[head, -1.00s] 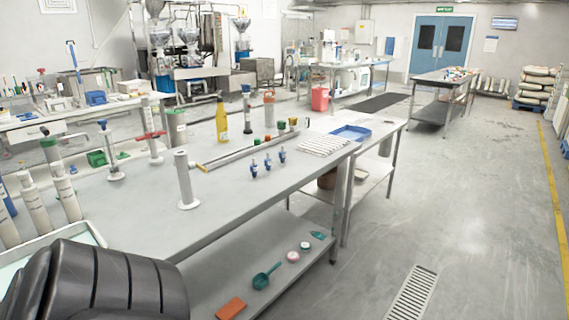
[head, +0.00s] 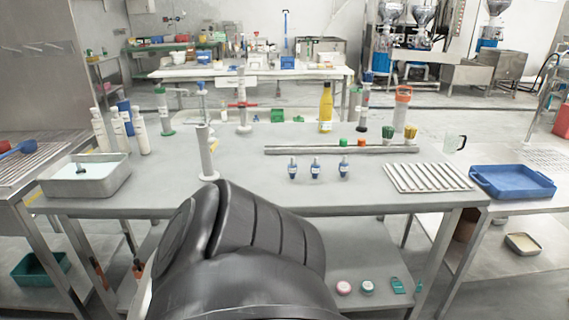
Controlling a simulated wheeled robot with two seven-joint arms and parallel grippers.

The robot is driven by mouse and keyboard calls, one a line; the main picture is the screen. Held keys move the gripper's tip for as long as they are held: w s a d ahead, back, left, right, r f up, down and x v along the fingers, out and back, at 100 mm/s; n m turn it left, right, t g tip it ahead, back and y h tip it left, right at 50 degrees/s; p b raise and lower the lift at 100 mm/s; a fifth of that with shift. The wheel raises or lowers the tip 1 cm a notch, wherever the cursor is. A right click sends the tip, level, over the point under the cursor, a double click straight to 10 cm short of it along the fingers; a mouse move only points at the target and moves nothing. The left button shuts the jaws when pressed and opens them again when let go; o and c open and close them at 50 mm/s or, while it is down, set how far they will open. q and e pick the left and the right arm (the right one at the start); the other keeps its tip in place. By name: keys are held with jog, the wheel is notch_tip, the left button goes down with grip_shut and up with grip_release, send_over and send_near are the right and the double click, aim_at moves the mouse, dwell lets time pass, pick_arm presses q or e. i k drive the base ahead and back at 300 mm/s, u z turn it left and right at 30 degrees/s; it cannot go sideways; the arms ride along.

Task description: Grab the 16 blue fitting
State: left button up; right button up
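Three small blue fittings stand upright in a row near the front middle of the grey steel table (head: 400,203). They are the left blue fitting (head: 292,168), the middle blue fitting (head: 315,168) and the right blue fitting (head: 343,167). Their labels are too small to read, so I cannot tell which one is 16. Neither of my grippers shows. A large black ribbed part of my own body fills the bottom centre and hides part of the table's front edge.
A grey stand (head: 206,155) is left of the fittings. A slatted rack (head: 428,178) and blue tray (head: 512,181) are to the right. White bottles (head: 140,135) and a liquid-filled basin (head: 85,178) are left.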

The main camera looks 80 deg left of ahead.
aim_at(293, 166)
jog(key=u, duration=1.15)
jog(key=i, duration=1.05)
jog(key=u, duration=1.05)
